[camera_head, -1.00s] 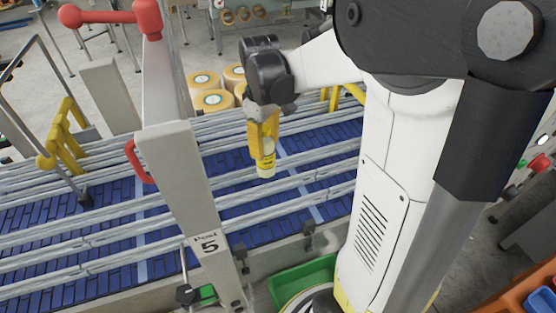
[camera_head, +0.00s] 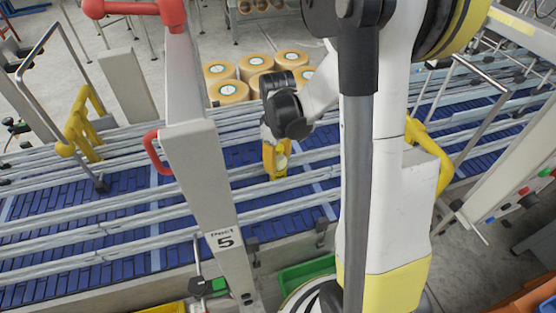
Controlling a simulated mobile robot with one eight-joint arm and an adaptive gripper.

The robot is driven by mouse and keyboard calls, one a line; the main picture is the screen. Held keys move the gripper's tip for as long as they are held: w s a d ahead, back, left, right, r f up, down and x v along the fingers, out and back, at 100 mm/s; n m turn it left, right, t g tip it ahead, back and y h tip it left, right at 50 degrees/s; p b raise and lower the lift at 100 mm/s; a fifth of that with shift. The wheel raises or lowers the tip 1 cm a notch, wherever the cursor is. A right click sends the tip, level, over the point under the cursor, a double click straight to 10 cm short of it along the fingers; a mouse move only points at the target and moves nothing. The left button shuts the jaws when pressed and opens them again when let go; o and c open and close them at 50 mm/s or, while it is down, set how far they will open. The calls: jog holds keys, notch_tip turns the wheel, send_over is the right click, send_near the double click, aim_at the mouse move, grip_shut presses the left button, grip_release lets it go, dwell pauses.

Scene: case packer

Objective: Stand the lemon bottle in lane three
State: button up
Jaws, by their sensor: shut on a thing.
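My gripper (camera_head: 275,165) has yellow fingers and points down over the blue conveyor (camera_head: 240,210). It is shut on the lemon bottle (camera_head: 283,161), a small pale yellow bottle that shows beside and between the fingers. The fingers cover much of the bottle. The gripper and bottle are among the grey guide rails (camera_head: 210,208) that divide the conveyor into lanes. I cannot tell whether the bottle touches the belt, or which numbered lane it is over.
A grey post (camera_head: 205,180) marked 5, with a red handle (camera_head: 157,152), stands left of the gripper. Yellow brackets (camera_head: 80,130) rise at the far left. Tan rolls (camera_head: 231,91) stand behind the conveyor. A green bin (camera_head: 300,275) is at the front.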

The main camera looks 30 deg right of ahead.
jog(key=shift+f, duration=0.1)
jog(key=o, duration=1.4)
jog(key=shift+c, duration=0.2)
notch_tip(320, 180, up, 12)
jog(key=shift+a, duration=0.1)
jog(key=s+a+r+m+t, duration=0.2)
jog(key=s+a+t, duration=0.1)
jog(key=s+a, duration=0.2)
jog(key=s+a+r+m+t, duration=0.2)
jog(key=s+a+t, duration=0.2)
jog(key=s+a, duration=0.2)
jog(key=shift+a+r+m, duration=0.3)
jog(key=shift+a+r, duration=0.05)
jog(key=shift+a, duration=0.85)
